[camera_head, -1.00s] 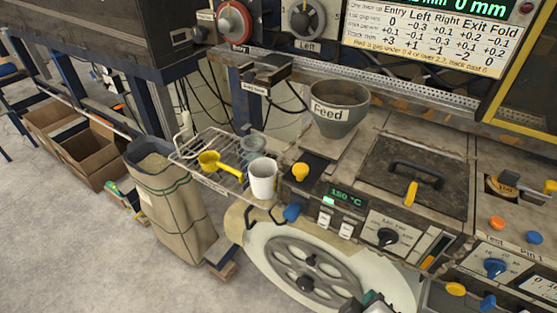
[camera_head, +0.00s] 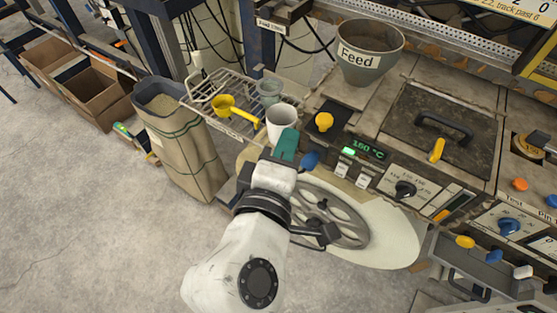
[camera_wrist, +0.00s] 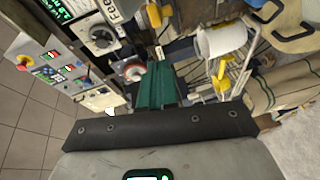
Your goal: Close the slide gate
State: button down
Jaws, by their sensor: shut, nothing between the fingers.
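The grey Feed hopper (camera_head: 366,55) stands on the machine top at the upper middle of the head view. A blue knob (camera_head: 310,159) sits lower on the front. My gripper (camera_head: 287,143) has teal fingers, shut and empty, just left of the blue knob and below the yellow knob. The fingers also show in the wrist view (camera_wrist: 155,85).
A wire rack (camera_head: 215,99) holds a white cup (camera_head: 282,123), a yellow scoop (camera_head: 236,108) and a grey cup (camera_head: 269,91), close to my gripper. A large handwheel (camera_head: 330,215) lies below. A paper sack (camera_head: 181,150) stands left. A lidded hatch (camera_head: 445,130) is to the right.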

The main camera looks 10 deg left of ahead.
aim_at(326, 115)
jog(key=shift+w+d+f+p, duration=0.25)
jog(key=shift+w+d, duration=0.55)
jog(key=shift+w, duration=0.2)
jog(key=shift+w+d+f+p, duration=0.25)
jog(key=shift+w+d, duration=0.5)
jog(key=shift+w, duration=0.25)
jog(key=w, duration=0.1)
jog(key=w+d, duration=0.1)
jog(key=w, duration=0.3)
jog(key=shift+d+r+p, duration=0.1)
jog(key=shift+d+p, duration=0.3)
jog(key=shift+d+r, duration=0.1)
